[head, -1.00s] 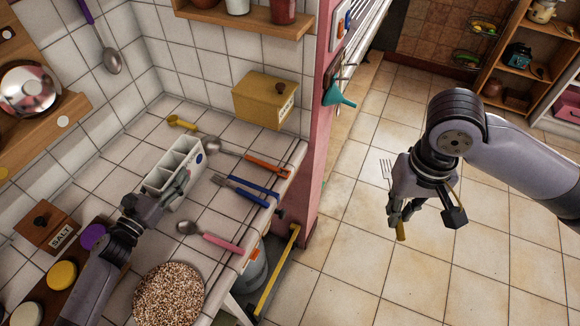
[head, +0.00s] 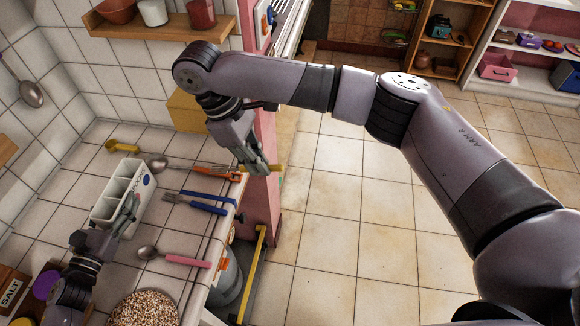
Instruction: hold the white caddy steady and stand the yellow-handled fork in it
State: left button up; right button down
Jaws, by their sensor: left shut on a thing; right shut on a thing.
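The white caddy (head: 103,207) stands on the tiled counter, with several compartments open at the top. My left gripper (head: 128,210) is shut on its near right side. My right gripper (head: 257,163) is shut on the yellow-handled fork and holds it above the counter's right edge, right of the caddy. The fork's yellow handle (head: 274,168) sticks out to the right of the fingers. Its metal end cannot be made out clearly. The fork looks roughly level, not upright.
An orange-handled spoon (head: 220,173), blue-handled cutlery (head: 203,206) and a pink-handled spoon (head: 187,261) lie right of the caddy. A yellow scoop (head: 122,146) lies behind it. A yellow box (head: 185,112) stands behind my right arm, near the pink post (head: 262,205).

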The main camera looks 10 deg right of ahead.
jog(key=w+a+n+t+h, duration=0.1)
jog(key=a+n+t, duration=0.1)
jog(key=a+n, duration=0.2)
jog(key=w+a+r+n+t, duration=0.1)
jog(key=w+a+n+t, duration=0.1)
jog(key=a+n, duration=0.1)
jog(key=w+a+r+n+t+h, duration=0.1)
jog(key=a+n+t, duration=0.1)
jog(key=a+n, duration=0.2)
jog(key=shift+w+a+r+n+h, duration=0.15)
jog(key=shift+w+a+n+h, duration=0.15)
jog(key=shift+w+n, duration=0.1)
pick_arm(q)
jog(key=shift+a, duration=0.1)
pick_arm(e)
jog(key=s+a+r+n+t+y, duration=0.1)
jog(key=a+r+n+y, duration=0.3)
jog(key=a+n+y, duration=0.6)
jog(key=s+a+r+n+y, duration=0.2)
jog(key=a+r+n+y, duration=0.2)
jog(key=a+n+y, duration=0.6)
jog(key=a+n, duration=0.5)
jog(key=shift+s+a+t, duration=0.25)
jog(key=shift+a+t, duration=0.15)
notch_tip(320, 180, down, 10)
jog(key=shift+f, duration=0.3)
jog(key=shift+f, duration=0.8)
